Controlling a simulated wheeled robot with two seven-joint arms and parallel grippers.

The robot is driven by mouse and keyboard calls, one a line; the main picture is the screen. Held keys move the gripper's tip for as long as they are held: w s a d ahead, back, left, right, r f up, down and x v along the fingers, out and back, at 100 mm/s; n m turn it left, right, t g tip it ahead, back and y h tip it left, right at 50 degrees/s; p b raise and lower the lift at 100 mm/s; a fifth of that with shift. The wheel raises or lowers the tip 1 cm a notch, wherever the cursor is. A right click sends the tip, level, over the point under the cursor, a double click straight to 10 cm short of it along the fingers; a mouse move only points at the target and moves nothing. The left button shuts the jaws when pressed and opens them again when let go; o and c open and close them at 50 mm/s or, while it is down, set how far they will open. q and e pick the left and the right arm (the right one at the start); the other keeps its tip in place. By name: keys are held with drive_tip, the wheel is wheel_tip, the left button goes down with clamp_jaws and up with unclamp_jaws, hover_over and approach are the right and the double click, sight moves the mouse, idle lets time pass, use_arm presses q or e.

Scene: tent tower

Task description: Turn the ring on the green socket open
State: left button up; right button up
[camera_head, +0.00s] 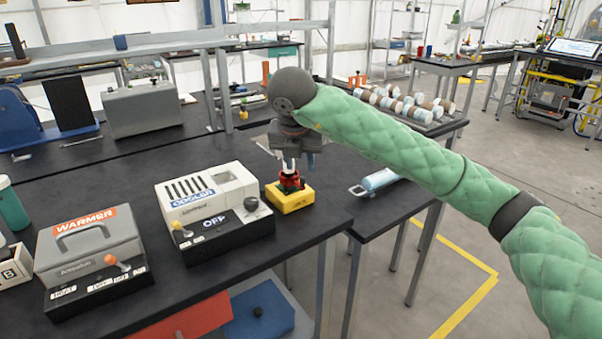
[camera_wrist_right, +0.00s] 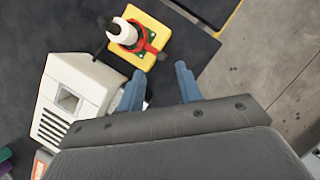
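A yellow base block (camera_head: 290,199) sits at the right end of the black table, beside the white cooler. It carries a red ring (camera_head: 290,182) with a small lever, which also shows in the wrist view (camera_wrist_right: 150,47). A little green shows around the ring (camera_wrist_right: 136,24) in the wrist view. A white upright piece (camera_wrist_right: 122,33) with a black end stands in the ring's middle. My right gripper (camera_wrist_right: 160,70) is open with blue fingers, and nothing shows between them. In the head view the right gripper (camera_head: 300,160) hangs just above the base. My left gripper is out of view.
The white cooler (camera_head: 213,190) stands close left of the base, with the grey warmer (camera_head: 90,248) further left. The table's front right edge is near the base. A light blue cylinder (camera_head: 378,180) lies on the table behind right.

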drive_tip(key=shift+v, duration=0.95)
